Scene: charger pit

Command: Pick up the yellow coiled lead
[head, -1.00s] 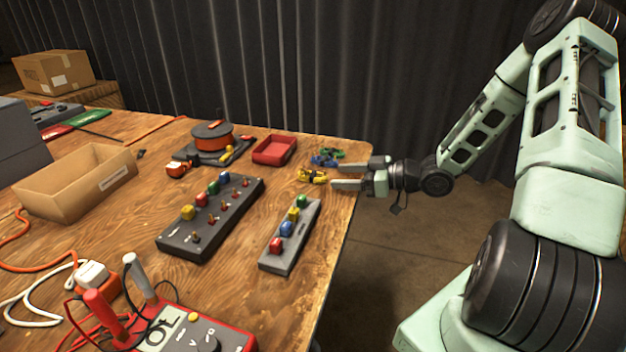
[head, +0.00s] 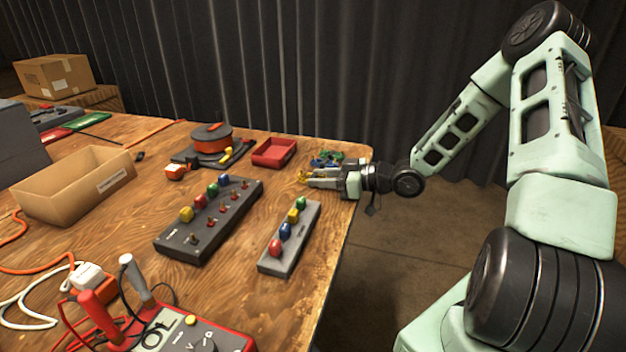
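The yellow coiled lead (head: 303,176) lies on the wooden table near its far right corner. Only its left end shows; my gripper hides the rest. My gripper (head: 310,178) reaches in from the right, low over the table, with its fingertips at the lead. The fingers look closer together than before, but whether they close on the lead is too small to tell. A blue coiled lead (head: 321,162) and a green coiled lead (head: 336,155) lie just behind my gripper.
A red tray (head: 274,152) stands left of the leads. A grey box with coloured knobs (head: 290,238) lies in front of my gripper, and a larger dark switch box (head: 208,220) is left of it. The table's right edge runs beneath my wrist.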

